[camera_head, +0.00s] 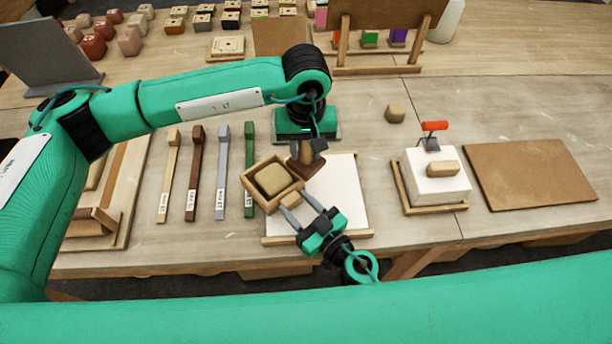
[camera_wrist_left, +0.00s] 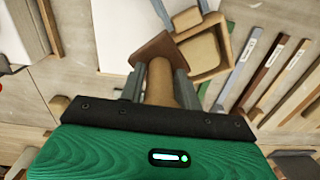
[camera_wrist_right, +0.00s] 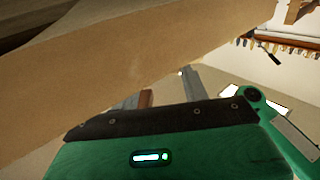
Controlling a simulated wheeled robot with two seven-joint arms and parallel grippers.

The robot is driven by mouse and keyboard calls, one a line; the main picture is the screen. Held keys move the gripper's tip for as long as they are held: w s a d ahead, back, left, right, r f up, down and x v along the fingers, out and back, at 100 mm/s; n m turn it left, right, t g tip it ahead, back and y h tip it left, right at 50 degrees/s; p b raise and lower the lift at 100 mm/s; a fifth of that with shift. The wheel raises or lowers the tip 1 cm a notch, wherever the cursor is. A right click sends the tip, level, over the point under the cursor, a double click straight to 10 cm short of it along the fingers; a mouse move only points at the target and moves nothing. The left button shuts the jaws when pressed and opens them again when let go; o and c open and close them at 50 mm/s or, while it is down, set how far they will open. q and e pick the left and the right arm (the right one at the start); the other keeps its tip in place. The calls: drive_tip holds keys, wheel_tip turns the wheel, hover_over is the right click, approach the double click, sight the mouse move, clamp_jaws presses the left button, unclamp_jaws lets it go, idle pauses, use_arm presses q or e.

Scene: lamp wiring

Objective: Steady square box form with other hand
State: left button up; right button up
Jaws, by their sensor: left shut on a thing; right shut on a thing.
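The square box form (camera_head: 254,192) is a light wooden frame with a tan clay-like block (camera_head: 272,179) inside. It sits tilted at the left edge of a white board, and I cannot tell if it touches the board. My right gripper (camera_head: 299,207) is shut on a tan tab at the form's near right side. The form's wall (camera_wrist_right: 150,75) fills much of the right wrist view. My left gripper (camera_head: 305,149) is shut on the round handle (camera_wrist_left: 160,83) of a brown tool with a flat square plate (camera_wrist_left: 155,46). The plate is close beside the form's upper right side.
Several labelled sticks (camera_head: 220,172) lie left of the form. The white board (camera_head: 340,190) lies under and right of it. A white block with a red-handled tool (camera_head: 434,126) and a brown mat (camera_head: 530,173) are farther right. A loose tan lump (camera_head: 395,113) lies behind.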

use_arm(q)
drive_tip(key=a+m, duration=0.2)
drive_tip(key=a, duration=0.6)
drive_tip(key=shift+w+d+f, duration=0.1)
drive_tip(key=shift+w+f, duration=0.15)
drive_tip(key=shift+f, duration=0.7)
drive_tip(key=shift+w+d+f, duration=0.1)
drive_tip(key=shift+w+f, duration=0.15)
drive_tip(key=shift+f, duration=0.7)
drive_tip(key=o, duration=0.4)
clamp_jaws()
drive_tip(key=shift+f, duration=0.15)
drive_tip(key=shift+f, duration=0.55)
